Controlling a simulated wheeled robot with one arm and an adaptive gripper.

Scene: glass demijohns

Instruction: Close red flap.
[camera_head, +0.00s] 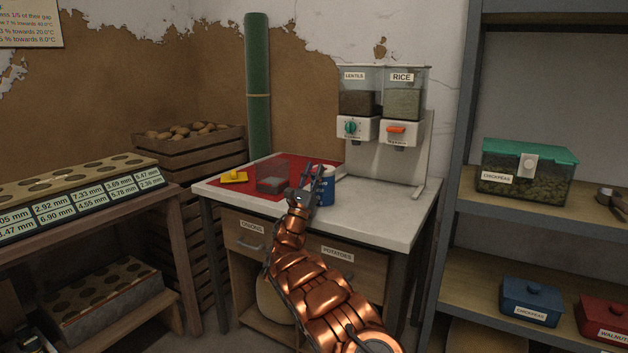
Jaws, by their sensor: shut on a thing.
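The red-orange flap (397,130) is on the white spout housing of the right-hand dispenser, under the clear hopper (402,100) labelled RICE. It looks like a small horizontal bar; whether it is open or closed I cannot tell. My gripper (316,175) is low over the white-topped table, to the left of and below the flap and apart from it. It is shut on a blue can (326,190) with a pale rim, partly hidden behind my fingers. My copper arm reaches in from the bottom.
The left dispenser, labelled LENTILS, has a green knob (350,127). A clear box (273,177) with dark contents and a yellow item (234,177) sit on the red mat (255,192). Shelving (456,170) stands at the right. The tabletop's front right (385,215) is clear.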

